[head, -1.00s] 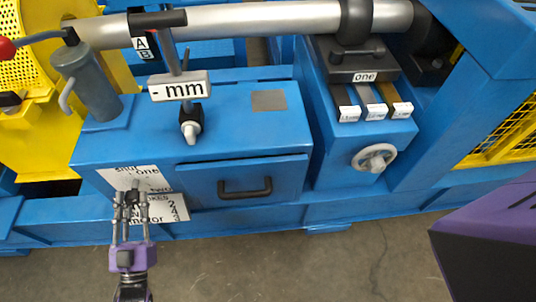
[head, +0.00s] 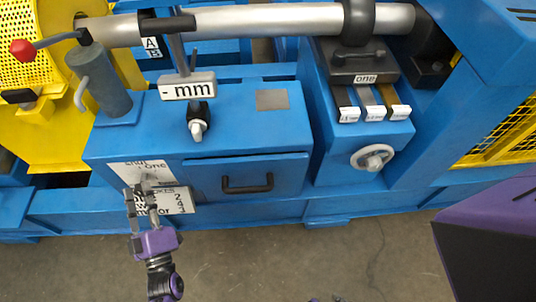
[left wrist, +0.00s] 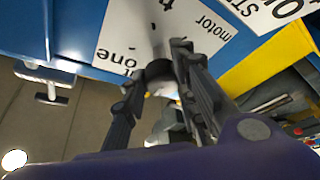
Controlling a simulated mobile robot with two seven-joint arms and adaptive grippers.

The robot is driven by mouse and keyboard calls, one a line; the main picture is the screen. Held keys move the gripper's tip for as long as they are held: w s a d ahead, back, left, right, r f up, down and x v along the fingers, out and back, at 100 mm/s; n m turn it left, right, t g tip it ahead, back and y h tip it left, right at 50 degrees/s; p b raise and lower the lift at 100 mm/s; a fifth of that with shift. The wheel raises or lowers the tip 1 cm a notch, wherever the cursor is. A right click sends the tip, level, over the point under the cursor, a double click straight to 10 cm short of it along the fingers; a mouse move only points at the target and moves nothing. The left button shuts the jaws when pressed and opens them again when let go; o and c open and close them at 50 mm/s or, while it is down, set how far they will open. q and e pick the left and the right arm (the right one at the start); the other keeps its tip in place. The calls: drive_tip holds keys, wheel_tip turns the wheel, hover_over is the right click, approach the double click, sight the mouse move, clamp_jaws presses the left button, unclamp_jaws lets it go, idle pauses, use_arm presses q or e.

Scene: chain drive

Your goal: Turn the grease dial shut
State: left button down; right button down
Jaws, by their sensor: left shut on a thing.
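The grease dial shows as a dark round knob (left wrist: 158,70) in the left wrist view, in front of white label plates. One plate (head: 128,172) reads "shut" and "one" in the head view, on the lower left front of the blue cabinet. My left gripper (head: 141,192) reaches up to the plates from below. Its fingers (left wrist: 158,92) are around the knob, shut on it, and hide part of it. The dial's pointer and exact angle are hard to make out. Small dark tips at the head view's bottom edge may be my right gripper (head: 326,299); their state is unclear.
Right of the dial are a drawer with a black handle (head: 247,187) and a grey handwheel (head: 372,158). A "- mm" sign (head: 188,87) stands above the cabinet, and a red-knobbed lever (head: 22,50) is at far left. The floor (head: 260,260) in front is clear.

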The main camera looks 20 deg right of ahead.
use_arm(q)
drive_tip(key=shift+s+d+r+n, duration=0.1)
drive_tip(key=shift+d+n, duration=0.1)
drive_tip(key=shift+n, duration=0.3)
use_arm(e)
drive_tip(key=shift+r, duration=0.15)
use_arm(q)
drive_tip(key=c, duration=1.5)
unclamp_jaws()
drive_tip(key=v, duration=1.2)
drive_tip(key=shift+r, duration=0.15)
use_arm(e)
drive_tip(key=shift+w+a+r, duration=0.1)
drive_tip(key=shift+w+a, duration=0.1)
drive_tip(key=shift+w, duration=0.8)
drive_tip(key=shift+s, duration=0.2)
